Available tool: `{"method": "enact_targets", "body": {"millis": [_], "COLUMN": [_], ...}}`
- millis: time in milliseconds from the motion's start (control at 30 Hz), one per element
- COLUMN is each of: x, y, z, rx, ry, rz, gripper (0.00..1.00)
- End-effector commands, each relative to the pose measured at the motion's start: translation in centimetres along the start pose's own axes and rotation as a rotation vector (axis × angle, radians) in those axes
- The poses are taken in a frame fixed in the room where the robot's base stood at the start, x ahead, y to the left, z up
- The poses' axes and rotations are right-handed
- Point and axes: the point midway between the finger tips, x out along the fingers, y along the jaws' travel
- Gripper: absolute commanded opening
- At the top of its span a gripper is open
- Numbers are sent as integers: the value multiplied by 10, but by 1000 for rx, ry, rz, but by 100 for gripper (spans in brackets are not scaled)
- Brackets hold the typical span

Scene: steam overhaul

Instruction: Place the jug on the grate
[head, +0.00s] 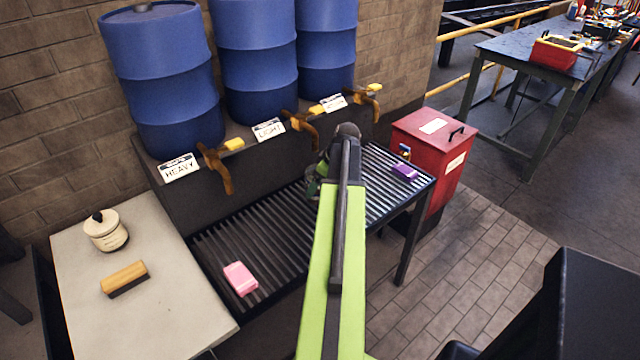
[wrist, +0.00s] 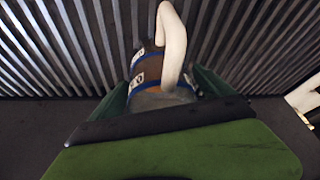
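The jug (wrist: 152,72) shows in the wrist view, a grey-brown body with blue bands and a pale curved handle (wrist: 172,45). My gripper (wrist: 160,88) has its green fingers on both sides of the jug and appears shut on it. In the head view, my gripper (head: 322,178) is over the middle of the grate, and my arm hides nearly all of the jug. The grate (head: 275,228) is a dark slatted rack below the taps. I cannot tell whether the jug touches the slats.
A pink block (head: 240,279) and a purple block (head: 404,172) lie on the grate. Three blue barrels (head: 165,85) with brass taps (head: 300,125) stand behind it. A pale table (head: 150,310) with a lidded pot (head: 106,232) and brush (head: 124,278) is left; a red bin (head: 430,150) is right.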

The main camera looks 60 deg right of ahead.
Motion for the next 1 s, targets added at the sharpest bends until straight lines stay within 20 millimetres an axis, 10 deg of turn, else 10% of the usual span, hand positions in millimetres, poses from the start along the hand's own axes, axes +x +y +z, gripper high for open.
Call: {"method": "enact_targets", "body": {"millis": [467,1000], "x": [-11,-119], "y": [1,1], "z": [-1,-3], "rx": [2,3], "ry": [0,0], "rz": [1,1], "gripper": [96,96]}}
